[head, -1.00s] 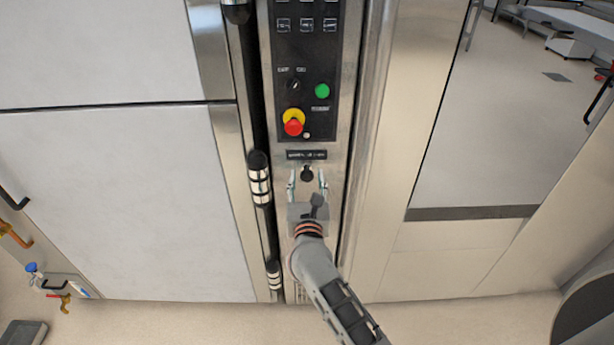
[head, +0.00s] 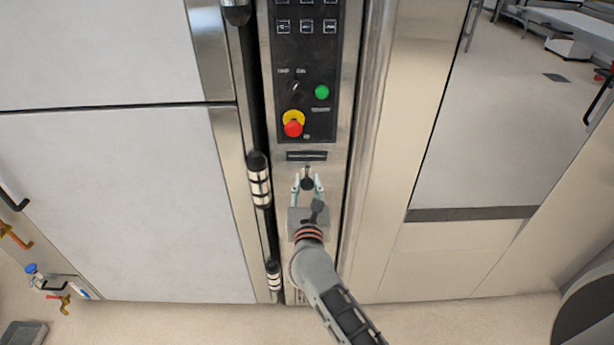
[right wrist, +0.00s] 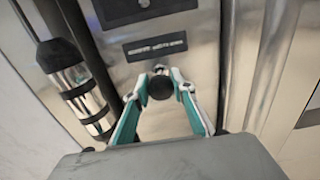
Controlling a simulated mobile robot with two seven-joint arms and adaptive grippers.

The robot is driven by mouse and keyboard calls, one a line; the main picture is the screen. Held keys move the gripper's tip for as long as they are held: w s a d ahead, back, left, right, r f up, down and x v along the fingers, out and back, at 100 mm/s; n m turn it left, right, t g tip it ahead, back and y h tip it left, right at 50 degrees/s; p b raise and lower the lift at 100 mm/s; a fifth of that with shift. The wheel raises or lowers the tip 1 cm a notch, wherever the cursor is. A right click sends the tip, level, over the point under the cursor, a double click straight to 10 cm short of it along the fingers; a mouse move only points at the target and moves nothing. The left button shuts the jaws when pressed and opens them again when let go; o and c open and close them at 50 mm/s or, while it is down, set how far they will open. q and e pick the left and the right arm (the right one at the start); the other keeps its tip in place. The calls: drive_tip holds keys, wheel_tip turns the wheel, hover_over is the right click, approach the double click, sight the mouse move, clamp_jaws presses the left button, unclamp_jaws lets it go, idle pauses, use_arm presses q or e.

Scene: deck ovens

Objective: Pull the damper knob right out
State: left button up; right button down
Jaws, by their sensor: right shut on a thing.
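The damper knob is a small black ball (head: 307,183) on the steel panel, below a small dark label plate. It also shows in the right wrist view (right wrist: 161,88), round and dark. My right gripper (head: 307,181) comes up from below and is shut on the knob. In the right wrist view its two teal-and-grey fingers (right wrist: 161,84) press on the knob from left and right. My left gripper is not in view.
Above the knob are the label plate (head: 306,156), a red and yellow emergency button (head: 293,124) and a green button (head: 322,92). A black and chrome door handle (head: 259,180) stands close on the left. A steel panel edge (head: 360,180) runs on the right.

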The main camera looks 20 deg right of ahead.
drive_tip(key=shift+v, duration=1.2)
drive_tip(key=shift+f, duration=0.15)
drive_tip(key=c, duration=2)
unclamp_jaws()
drive_tip(key=o, duration=0.3)
drive_tip(key=shift+s, duration=0.15)
